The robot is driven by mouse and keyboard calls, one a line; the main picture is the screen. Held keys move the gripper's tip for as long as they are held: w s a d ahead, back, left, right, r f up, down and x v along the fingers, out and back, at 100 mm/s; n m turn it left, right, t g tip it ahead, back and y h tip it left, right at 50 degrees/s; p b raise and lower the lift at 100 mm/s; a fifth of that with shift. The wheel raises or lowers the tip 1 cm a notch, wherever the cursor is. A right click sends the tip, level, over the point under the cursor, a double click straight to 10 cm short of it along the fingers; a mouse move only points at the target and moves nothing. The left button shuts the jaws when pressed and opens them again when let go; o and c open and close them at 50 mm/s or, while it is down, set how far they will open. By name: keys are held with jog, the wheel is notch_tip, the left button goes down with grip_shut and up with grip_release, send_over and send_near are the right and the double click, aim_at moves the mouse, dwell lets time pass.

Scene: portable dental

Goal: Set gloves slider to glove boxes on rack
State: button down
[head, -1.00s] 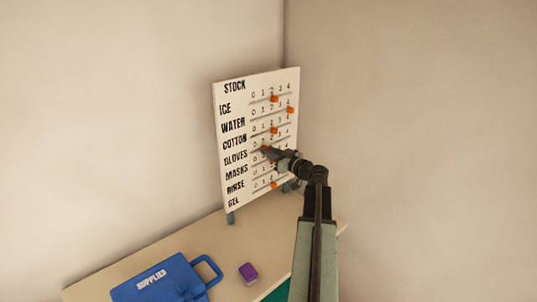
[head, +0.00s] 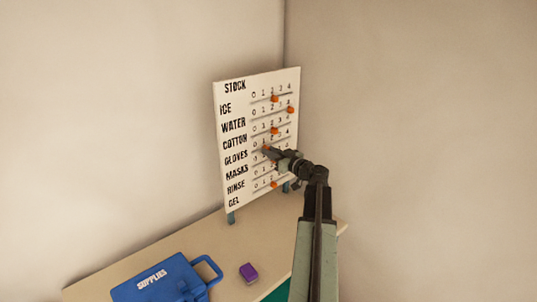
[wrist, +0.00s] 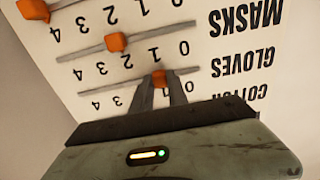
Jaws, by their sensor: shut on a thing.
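The gloves slider (wrist: 159,78) is a small orange knob on the GLOVES track of the white stock board (head: 232,180). It also shows in the head view (head: 265,148), at about the 1 mark. My gripper (wrist: 161,88) is shut on it, one finger on each side. In the wrist view the board appears upside down, and the fingers partly cover the numbers by the knob. The rack and the glove boxes are not in view.
Other orange sliders sit on nearby tracks, including the masks slider (wrist: 117,42) just beside my gripper. The board stands on a table (head: 200,240) with a blue supplies case (head: 160,285) and a purple block (head: 248,273). Walls rise behind.

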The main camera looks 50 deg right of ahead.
jog(key=shift+d, duration=0.1)
jog(key=d, duration=0.9)
jog(key=shift+s, duration=0.3)
jog(key=shift+a, duration=0.1)
jog(key=c, duration=1.3)
grip_release()
send_near(280, 141)
jog(key=shift+s+a, duration=0.2)
jog(key=shift+s, duration=0.75)
